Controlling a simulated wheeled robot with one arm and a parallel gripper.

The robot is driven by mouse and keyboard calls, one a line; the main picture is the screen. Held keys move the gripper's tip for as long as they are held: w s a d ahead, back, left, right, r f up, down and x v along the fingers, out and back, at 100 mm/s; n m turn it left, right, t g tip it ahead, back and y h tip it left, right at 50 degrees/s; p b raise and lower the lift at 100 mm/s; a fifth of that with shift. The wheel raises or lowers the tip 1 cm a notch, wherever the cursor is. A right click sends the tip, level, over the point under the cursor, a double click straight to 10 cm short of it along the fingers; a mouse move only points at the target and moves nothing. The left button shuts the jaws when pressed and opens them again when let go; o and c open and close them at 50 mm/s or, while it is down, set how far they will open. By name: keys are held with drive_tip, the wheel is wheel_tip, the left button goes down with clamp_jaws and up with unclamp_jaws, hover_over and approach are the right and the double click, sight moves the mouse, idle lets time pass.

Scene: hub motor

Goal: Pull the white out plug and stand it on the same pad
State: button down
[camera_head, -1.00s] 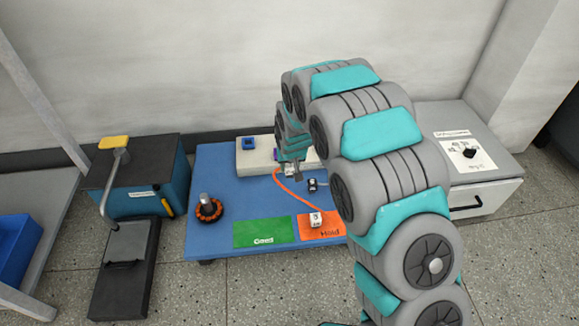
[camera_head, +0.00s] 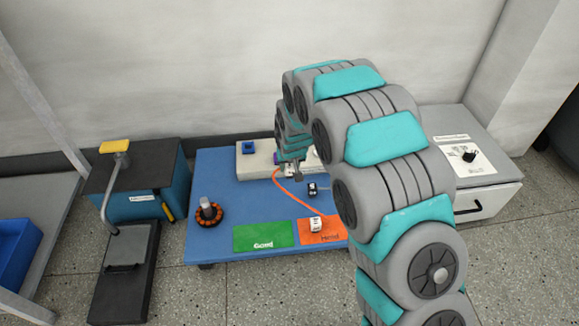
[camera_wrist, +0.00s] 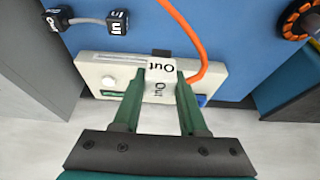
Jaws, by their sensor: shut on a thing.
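My gripper (camera_wrist: 160,88) is shut on the white out plug (camera_wrist: 160,72), which shows "Out" on two faces. The orange cable (camera_wrist: 203,35) runs up close beside the plug. The plug is in front of the white panel (camera_wrist: 108,68); I cannot tell whether it still sits in a socket. In the head view my gripper (camera_head: 293,173) is at the panel (camera_head: 243,165), and my arm hides part of it. A white block (camera_head: 315,224) stands on the orange Hold pad (camera_head: 334,237). The orange cable (camera_head: 284,190) runs between the panel area and that pad.
A green pad (camera_head: 262,237) lies left of the Hold pad on the blue table (camera_head: 205,173). A ring of orange and black (camera_head: 209,213) stands at the left. A short grey cable with dark labelled plugs (camera_wrist: 88,20) lies near the panel. A cabinet (camera_head: 480,185) stands at right.

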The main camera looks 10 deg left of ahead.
sight(289, 165)
drive_tip(key=shift+r, duration=0.15)
drive_tip(key=shift+r+p, duration=0.55)
drive_tip(key=shift+r, duration=2.35)
